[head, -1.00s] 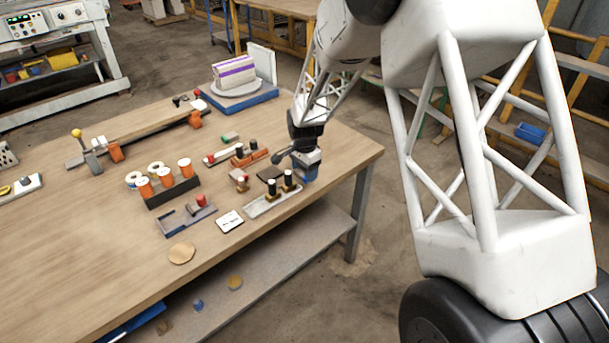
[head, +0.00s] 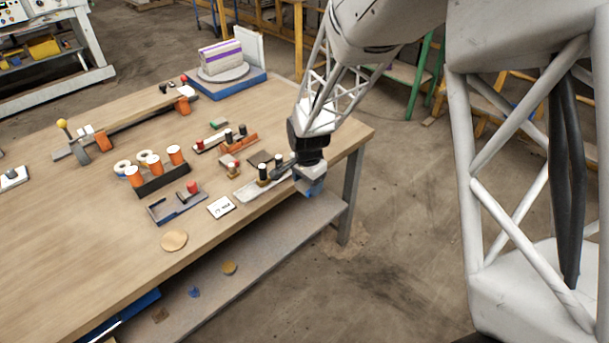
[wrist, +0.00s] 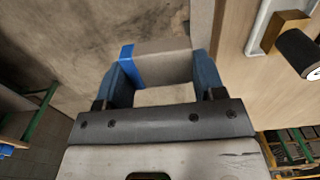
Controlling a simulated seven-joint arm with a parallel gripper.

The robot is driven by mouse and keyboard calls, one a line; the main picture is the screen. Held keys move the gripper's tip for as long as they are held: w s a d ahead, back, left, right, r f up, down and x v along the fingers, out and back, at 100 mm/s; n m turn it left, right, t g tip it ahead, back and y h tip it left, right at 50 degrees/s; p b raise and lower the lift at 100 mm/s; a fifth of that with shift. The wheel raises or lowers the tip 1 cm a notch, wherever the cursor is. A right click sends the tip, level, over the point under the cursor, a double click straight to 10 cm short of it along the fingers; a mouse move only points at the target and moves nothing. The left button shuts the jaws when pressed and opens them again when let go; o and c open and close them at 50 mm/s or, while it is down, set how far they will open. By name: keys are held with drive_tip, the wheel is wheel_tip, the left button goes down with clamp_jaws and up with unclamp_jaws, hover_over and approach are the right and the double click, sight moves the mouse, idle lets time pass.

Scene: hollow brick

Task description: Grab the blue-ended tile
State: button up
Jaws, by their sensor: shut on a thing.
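My gripper (wrist: 164,82) is shut on the blue-ended tile (wrist: 168,66) in the wrist view. The tile is a pale grey-beige block with a blue band at its left end, and it sits between my two blue fingers. In the head view my gripper (head: 311,189) is at the right front edge of the workbench (head: 90,235), just right of the grey tray with black-topped pegs (head: 248,190). The tile is too small and covered to make out clearly there.
A black-topped peg (wrist: 297,50) is close on the right in the wrist view. Orange spools in a dark rack (head: 163,180), a white card (head: 221,207) and a round disc (head: 174,240) lie further left. Below and in front of the bench edge are a lower shelf (head: 255,245) and open floor.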

drive_tip(key=shift+s+d, duration=0.15)
drive_tip(key=shift+s, duration=0.35)
idle(0.4)
